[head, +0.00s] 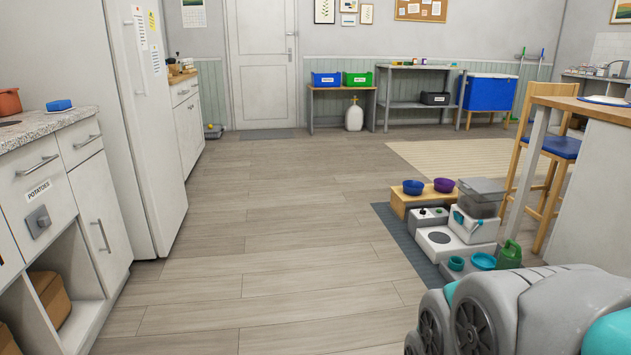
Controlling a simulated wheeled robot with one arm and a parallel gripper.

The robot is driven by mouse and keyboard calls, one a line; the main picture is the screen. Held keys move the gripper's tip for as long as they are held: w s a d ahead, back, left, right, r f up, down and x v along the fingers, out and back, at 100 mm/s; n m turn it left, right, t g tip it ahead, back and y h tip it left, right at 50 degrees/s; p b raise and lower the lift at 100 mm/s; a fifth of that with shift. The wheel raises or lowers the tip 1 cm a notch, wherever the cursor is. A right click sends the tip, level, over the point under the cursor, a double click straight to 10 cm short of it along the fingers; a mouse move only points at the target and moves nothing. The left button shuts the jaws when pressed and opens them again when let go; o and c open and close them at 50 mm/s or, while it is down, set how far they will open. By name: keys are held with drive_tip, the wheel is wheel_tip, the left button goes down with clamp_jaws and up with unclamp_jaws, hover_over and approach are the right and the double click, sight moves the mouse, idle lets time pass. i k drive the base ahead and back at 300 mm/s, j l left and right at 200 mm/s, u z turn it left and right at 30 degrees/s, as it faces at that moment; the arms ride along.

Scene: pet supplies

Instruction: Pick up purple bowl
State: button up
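The purple bowl (444,185) sits on a low wooden stand (400,204), in the right half of the head view. It is small in the picture and looks upright. A blue bowl (413,187) stands just left of it on the same stand. My gripper is not in view. Grey and teal parts of my own body fill the bottom right corner, nearer than the bowls.
The stand is on a dark grey mat (403,240). Beside it are a clear container (481,197), a white box (474,225), teal bowls (483,261) and a green watering can (510,254). A wooden chair (551,146) and counter stand right. Floor left of the mat is clear.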

sight(443, 184)
drive_tip(key=i, duration=2.1)
drive_tip(key=i+z, duration=0.35)
drive_tip(key=i, duration=0.2)
drive_tip(key=i+z, duration=0.35)
drive_tip(key=i, duration=0.15)
drive_tip(key=i+j+z, duration=0.3)
drive_tip(key=i, duration=0.2)
drive_tip(key=i+l+z, duration=0.1)
drive_tip(key=i+z, duration=0.65)
drive_tip(key=i+j+z, duration=0.1)
drive_tip(key=i+z, duration=0.3)
drive_tip(key=k+l, duration=0.05)
drive_tip(key=k, duration=0.05)
